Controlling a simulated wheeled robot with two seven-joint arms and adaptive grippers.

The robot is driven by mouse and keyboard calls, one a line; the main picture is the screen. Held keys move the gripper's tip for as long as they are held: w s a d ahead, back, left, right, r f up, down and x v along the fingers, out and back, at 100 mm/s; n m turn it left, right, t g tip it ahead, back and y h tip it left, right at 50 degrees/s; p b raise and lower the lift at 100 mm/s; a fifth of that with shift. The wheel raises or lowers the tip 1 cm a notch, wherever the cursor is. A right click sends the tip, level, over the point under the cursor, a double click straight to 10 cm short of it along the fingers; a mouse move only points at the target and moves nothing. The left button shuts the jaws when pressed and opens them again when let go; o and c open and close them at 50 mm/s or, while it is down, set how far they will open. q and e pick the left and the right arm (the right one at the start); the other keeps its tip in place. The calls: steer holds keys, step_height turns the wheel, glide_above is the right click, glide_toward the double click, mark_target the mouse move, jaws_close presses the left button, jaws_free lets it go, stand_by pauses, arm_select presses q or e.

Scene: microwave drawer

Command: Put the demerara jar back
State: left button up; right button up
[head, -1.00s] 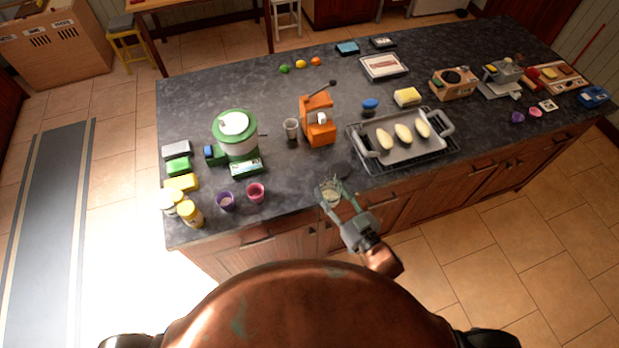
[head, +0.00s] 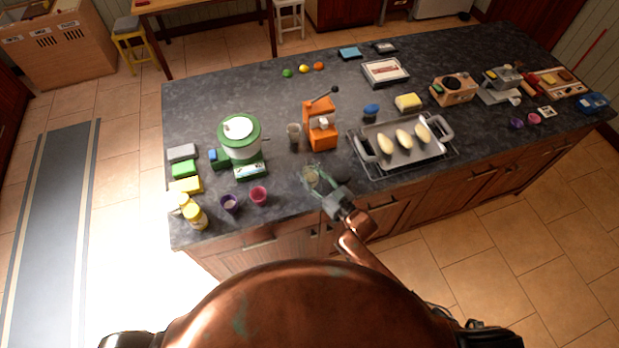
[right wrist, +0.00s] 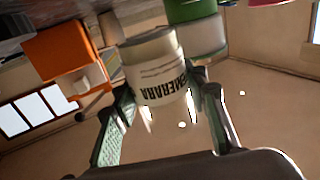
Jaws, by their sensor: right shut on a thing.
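The demerara jar (right wrist: 158,75) is a pale jar with dark lettering. In the right wrist view it sits between the two fingers of my right gripper (right wrist: 165,115), and its label appears upside down. In the head view the jar (head: 311,176) is small and partly hidden by the fingers. My right gripper (head: 322,184) is shut on it, over the front part of the dark counter (head: 300,95). I cannot tell whether the jar touches the counter. My left gripper is not in view.
An orange press (head: 319,128) and a glass (head: 294,131) stand behind the jar. A tray (head: 382,161) with pale loaves lies to the right.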

mark_target(310, 178)
steer(key=shift+w+a+f, duration=0.15)
steer(key=shift+w+f, duration=0.3)
steer(key=shift+f, duration=0.05)
steer(key=f, duration=0.3)
steer(key=shift+w, duration=0.2)
steer(key=shift+f, duration=0.25)
steer(key=shift+f, duration=0.15)
steer(key=o, duration=1.2)
steer(key=shift+o, duration=0.2)
